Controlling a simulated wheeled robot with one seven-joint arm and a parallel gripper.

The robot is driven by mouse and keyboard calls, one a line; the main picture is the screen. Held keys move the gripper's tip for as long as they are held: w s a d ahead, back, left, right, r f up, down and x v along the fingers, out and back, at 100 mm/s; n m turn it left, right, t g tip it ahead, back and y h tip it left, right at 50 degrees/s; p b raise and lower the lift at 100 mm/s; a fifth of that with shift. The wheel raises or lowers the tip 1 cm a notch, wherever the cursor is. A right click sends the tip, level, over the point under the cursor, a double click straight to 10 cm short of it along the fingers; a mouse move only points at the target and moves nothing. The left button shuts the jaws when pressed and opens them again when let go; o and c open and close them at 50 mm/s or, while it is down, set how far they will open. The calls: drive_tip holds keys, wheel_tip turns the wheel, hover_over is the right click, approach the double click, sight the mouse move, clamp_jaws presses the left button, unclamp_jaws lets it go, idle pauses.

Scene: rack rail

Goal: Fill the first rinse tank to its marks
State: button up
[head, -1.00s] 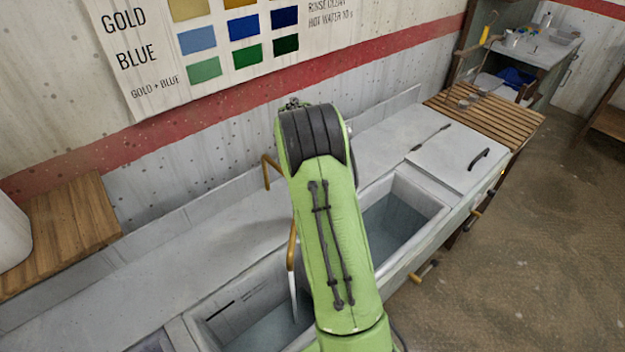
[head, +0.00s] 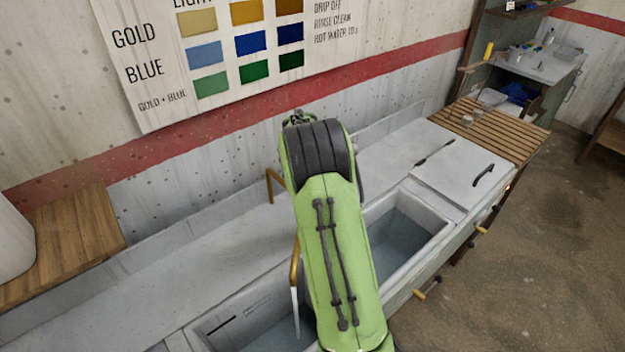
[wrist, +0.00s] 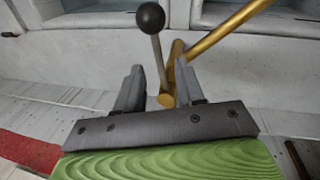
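A left tank (head: 232,312) and a right tank (head: 440,215) are set in the grey counter, both holding bluish water. I cannot tell which is the first rinse tank. The left tank's inner wall has a dark mark (head: 221,326); water against it is partly hidden by my arm. A brass spout (head: 294,262) ends above the left tank, with a pale strip below it like running water (head: 296,310). In the wrist view, a lever with a black ball knob (wrist: 151,18) stands beside the brass pipe (wrist: 222,32). My gripper (wrist: 158,75) is open around the lever's lower part; contact is unclear.
A lidded section (head: 462,172) with a dark handle lies right of the right tank, then a slatted wooden board (head: 500,128). Brass-ended handles (head: 428,288) stick out along the counter's front. A wooden top (head: 70,235) is at left.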

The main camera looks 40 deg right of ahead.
wheel_tip(320, 180, up, 14)
drive_tip(key=a+p, duration=0.1)
drive_tip(key=a, duration=0.1)
drive_tip(key=shift+s+a, duration=0.3)
drive_tip(key=shift+a, duration=0.05)
drive_tip(key=shift+a+r, duration=0.1)
drive_tip(key=s+a+r+m+t+y, duration=0.1)
drive_tip(key=s+a+r, duration=0.3)
drive_tip(key=s+a, duration=0.25)
drive_tip(key=s+a+r+t, duration=0.2)
drive_tip(key=s+a+r, duration=0.25)
drive_tip(key=a, duration=0.25)
drive_tip(key=s+a+f+t, duration=0.1)
drive_tip(key=s+a+f, duration=0.1)
drive_tip(key=s+a, duration=0.2)
drive_tip(key=s+a+f+m+t+y, duration=0.1)
drive_tip(key=s+a, duration=0.3)
drive_tip(key=s, duration=0.6)
drive_tip(key=shift+a+f, duration=0.25)
drive_tip(key=shift+f, duration=0.55)
idle(3.2)
